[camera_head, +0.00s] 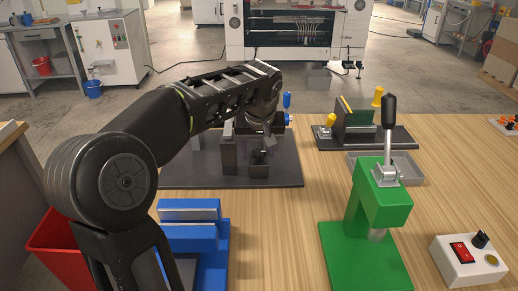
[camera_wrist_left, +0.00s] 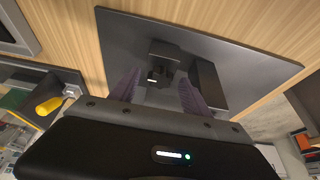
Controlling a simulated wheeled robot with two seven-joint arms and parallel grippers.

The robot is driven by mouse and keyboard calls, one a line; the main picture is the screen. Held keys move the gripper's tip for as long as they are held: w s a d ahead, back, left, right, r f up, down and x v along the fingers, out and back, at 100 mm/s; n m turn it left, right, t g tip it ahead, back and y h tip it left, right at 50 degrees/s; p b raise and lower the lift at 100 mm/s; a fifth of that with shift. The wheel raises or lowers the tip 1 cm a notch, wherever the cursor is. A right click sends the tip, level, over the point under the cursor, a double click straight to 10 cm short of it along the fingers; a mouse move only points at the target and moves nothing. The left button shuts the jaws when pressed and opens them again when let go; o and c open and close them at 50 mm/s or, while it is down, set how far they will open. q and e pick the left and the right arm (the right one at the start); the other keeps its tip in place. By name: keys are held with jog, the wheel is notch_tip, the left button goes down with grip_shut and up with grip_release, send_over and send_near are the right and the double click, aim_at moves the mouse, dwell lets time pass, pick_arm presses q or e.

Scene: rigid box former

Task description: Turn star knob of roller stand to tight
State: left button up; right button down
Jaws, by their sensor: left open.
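A dark grey fixture that seems to be the roller stand stands on the wooden bench; its base plate (camera_head: 285,174) carries short upright posts (camera_head: 230,155). Blue knobs (camera_head: 287,100) show at its far right side, partly behind my arm; I cannot tell which part is the star knob or how tight it is. My left gripper (camera_head: 260,140) is open above the plate and hides part of the fixture. In the left wrist view its two ribbed fingers (camera_wrist_left: 158,92) point at the plate, with dark blocks (camera_wrist_left: 208,80) close to them. My right gripper is out of view.
A green press (camera_head: 370,245) with a black-handled lever stands front right, near a grey tray (camera_head: 412,168) and a switch box (camera_head: 468,260). A fixture with yellow knobs (camera_head: 378,97) is behind. A blue block (camera_head: 190,235) and red bin (camera_head: 55,248) are front left.

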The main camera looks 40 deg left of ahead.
pick_arm(q)
jog(key=shift+c, duration=0.4)
grip_shut()
